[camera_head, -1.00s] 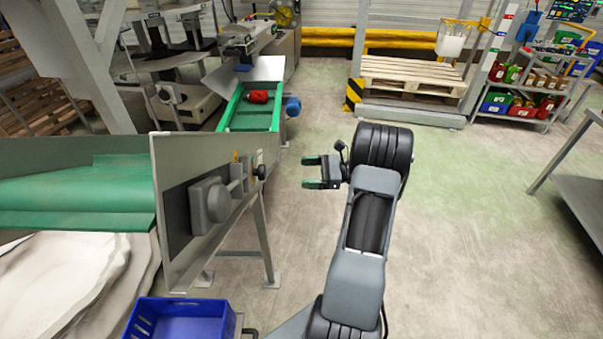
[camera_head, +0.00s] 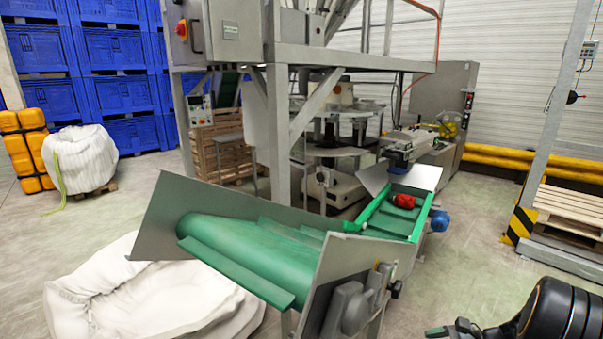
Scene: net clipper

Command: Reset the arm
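My gripper (camera_head: 440,332) shows only in part at the bottom edge, right of centre. One fingertip and part of its body are in view, and the rest is cut off by the frame. Whether it is open or shut cannot be made out. The black joint of my arm (camera_head: 562,312) fills the bottom right corner. The gripper is right of the near conveyor's metal end plate, with floor seen between them.
A green conveyor (camera_head: 250,250) in a metal housing stands at the centre. A second green conveyor (camera_head: 375,222) carries a red item (camera_head: 403,201). A white bulk bag (camera_head: 150,300) lies at lower left. A wooden pallet (camera_head: 575,205) is at right. Floor between conveyor and pallet is clear.

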